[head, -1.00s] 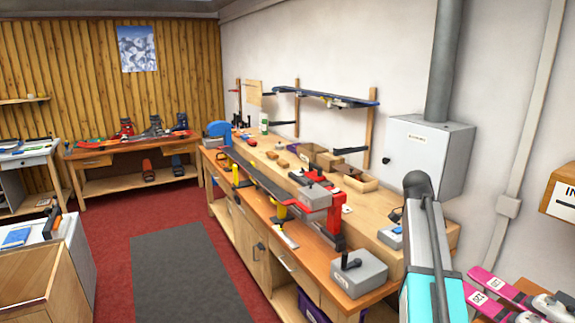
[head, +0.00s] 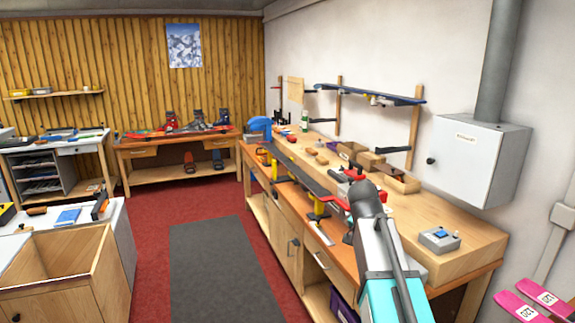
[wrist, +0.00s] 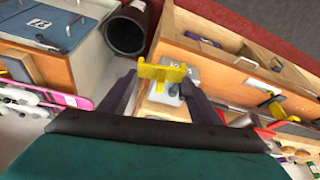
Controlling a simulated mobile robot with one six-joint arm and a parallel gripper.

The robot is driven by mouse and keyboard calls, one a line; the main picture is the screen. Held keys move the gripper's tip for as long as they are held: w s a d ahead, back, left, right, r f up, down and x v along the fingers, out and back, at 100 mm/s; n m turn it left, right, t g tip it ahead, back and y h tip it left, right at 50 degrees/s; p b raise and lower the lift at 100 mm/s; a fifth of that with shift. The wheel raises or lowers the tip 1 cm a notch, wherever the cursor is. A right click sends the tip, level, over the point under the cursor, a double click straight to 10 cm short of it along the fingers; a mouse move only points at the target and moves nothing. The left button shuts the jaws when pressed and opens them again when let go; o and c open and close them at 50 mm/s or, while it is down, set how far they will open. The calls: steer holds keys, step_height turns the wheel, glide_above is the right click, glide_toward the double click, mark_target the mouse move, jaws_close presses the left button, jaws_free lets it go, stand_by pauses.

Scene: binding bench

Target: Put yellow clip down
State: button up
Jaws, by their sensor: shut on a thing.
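The yellow clip (wrist: 160,72) is between the fingertips of my gripper (wrist: 163,86) in the wrist view. The dark fingers are shut on it, with a grey block (wrist: 180,74) visible behind it. In the head view my arm covers the gripper, and I cannot make out the held clip there. How far the clip is above the surface below it cannot be told.
The long workbench (head: 455,258) runs along the right wall, with a long ski, clamps and small boxes on it. Pink skis (head: 530,300) are at lower right. Grey matting (head: 213,265) covers clear floor.

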steer(key=a+n+t+y, duration=0.2)
steer(key=a+n+y, duration=0.1)
steer(key=a+n, duration=0.6)
steer(key=shift+w+n+y, duration=0.25)
steer(key=shift+n+y, duration=0.15)
steer(key=shift+n, duration=0.8)
steer(key=shift+f, duration=0.1)
steer(key=s+f, duration=0.5)
steer(key=f, duration=0.1)
steer(key=shift+s+f, duration=0.15)
steer(key=shift+f, duration=0.2)
steer(key=shift+d, duration=0.1)
stand_by(0.6)
